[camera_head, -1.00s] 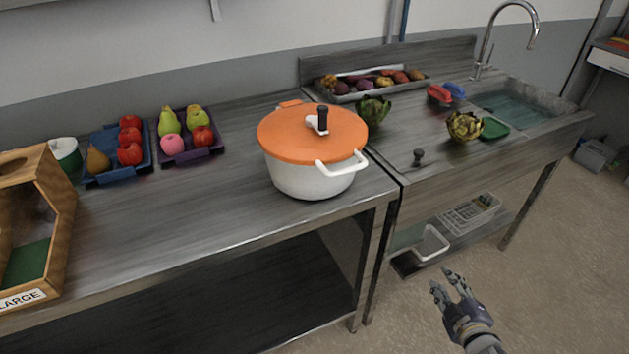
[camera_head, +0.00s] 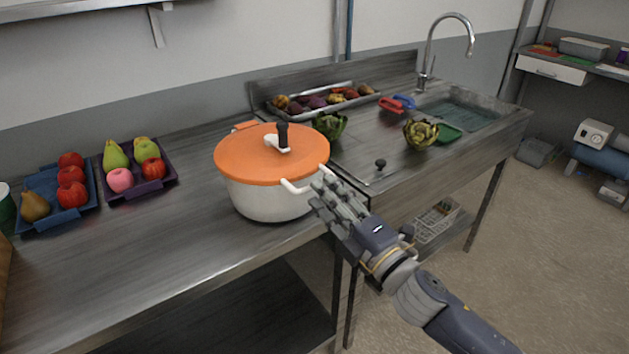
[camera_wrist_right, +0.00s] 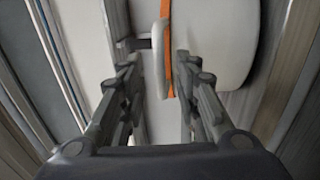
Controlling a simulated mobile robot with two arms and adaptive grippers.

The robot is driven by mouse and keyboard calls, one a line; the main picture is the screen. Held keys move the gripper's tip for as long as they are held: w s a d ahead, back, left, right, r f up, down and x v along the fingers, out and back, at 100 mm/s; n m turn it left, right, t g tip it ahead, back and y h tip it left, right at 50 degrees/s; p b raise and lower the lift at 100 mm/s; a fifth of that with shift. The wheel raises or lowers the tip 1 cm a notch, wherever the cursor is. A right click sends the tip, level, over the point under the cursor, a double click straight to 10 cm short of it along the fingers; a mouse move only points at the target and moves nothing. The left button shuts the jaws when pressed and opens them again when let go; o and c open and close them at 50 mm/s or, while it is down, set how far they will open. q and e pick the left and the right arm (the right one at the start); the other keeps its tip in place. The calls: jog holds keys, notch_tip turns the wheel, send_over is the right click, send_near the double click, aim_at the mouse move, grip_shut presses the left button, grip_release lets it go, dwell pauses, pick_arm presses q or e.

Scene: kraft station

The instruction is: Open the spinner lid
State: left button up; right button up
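The spinner is a white pot (camera_head: 265,203) with an orange lid (camera_head: 250,165) on top, standing near the right end of the metal table. The lid carries a black crank knob (camera_head: 282,134). A white handle loop (camera_head: 302,186) sticks out at the front right. My right gripper (camera_head: 322,192) is at this handle. In the right wrist view, the handle (camera_wrist_right: 159,55) lies between the fingers of my right gripper (camera_wrist_right: 158,68), which stand apart with gaps on both sides. The orange rim (camera_wrist_right: 168,30) shows behind it. My left gripper is not in view.
A blue tray (camera_head: 88,203) and a purple tray (camera_head: 164,182) of fruit stand left of the pot. A green artichoke (camera_head: 330,125) is close behind it on the right. A sink (camera_head: 470,108) lies further right. The table's front middle is clear.

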jog(key=shift+x, duration=2.05)
grip_shut()
